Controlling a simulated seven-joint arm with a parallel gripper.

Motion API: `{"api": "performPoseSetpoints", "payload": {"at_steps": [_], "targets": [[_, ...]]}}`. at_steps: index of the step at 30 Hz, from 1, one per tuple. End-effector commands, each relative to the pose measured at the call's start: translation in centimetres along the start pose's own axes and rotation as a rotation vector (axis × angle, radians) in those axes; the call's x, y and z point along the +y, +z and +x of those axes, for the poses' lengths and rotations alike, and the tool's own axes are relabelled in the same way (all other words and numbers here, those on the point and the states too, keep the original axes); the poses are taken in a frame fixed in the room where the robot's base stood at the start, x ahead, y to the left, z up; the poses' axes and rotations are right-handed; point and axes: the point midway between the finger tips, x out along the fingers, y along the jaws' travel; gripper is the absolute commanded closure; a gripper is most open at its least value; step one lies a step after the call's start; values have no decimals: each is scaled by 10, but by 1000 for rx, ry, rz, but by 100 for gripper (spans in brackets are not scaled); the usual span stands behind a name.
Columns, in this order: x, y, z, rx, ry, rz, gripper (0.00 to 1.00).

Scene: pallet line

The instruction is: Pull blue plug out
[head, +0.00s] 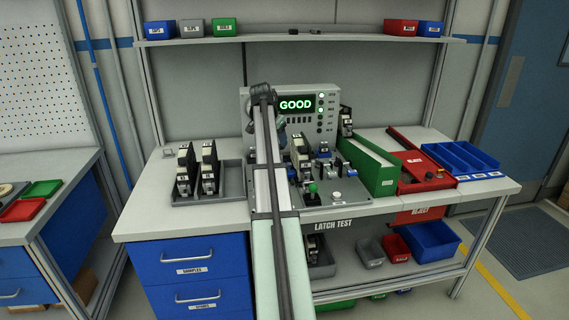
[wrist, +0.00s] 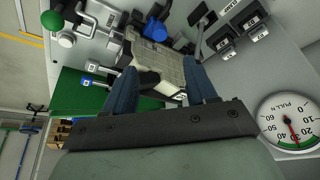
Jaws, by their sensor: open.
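In the wrist view my gripper (wrist: 161,80) is open, with its two dark blue fingers apart. A pale grey and black block (wrist: 155,62) shows between and beyond the fingertips; whether they touch it I cannot tell. In the head view my gripper (head: 281,132) is mostly hidden by my arm, in front of the test panel (head: 329,128). A black and white unit (head: 300,153) stands just right of it on the latch test fixture. Small blue parts (head: 323,148) show beside that unit.
The panel display reads GOOD (head: 296,104). A grey tray (head: 208,190) with black and white units stands left; a green bin (head: 372,167) and red reject box (head: 418,170) stand right.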

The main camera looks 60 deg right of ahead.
Motion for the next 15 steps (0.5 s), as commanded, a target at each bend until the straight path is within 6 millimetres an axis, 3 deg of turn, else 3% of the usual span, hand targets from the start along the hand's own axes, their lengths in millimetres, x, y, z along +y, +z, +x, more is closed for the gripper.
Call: {"api": "performPoseSetpoints", "payload": {"at_steps": [5,15], "targets": [[1,0,17,-2,4,-1,44],[1,0,75,-1,2,-1,44]]}}
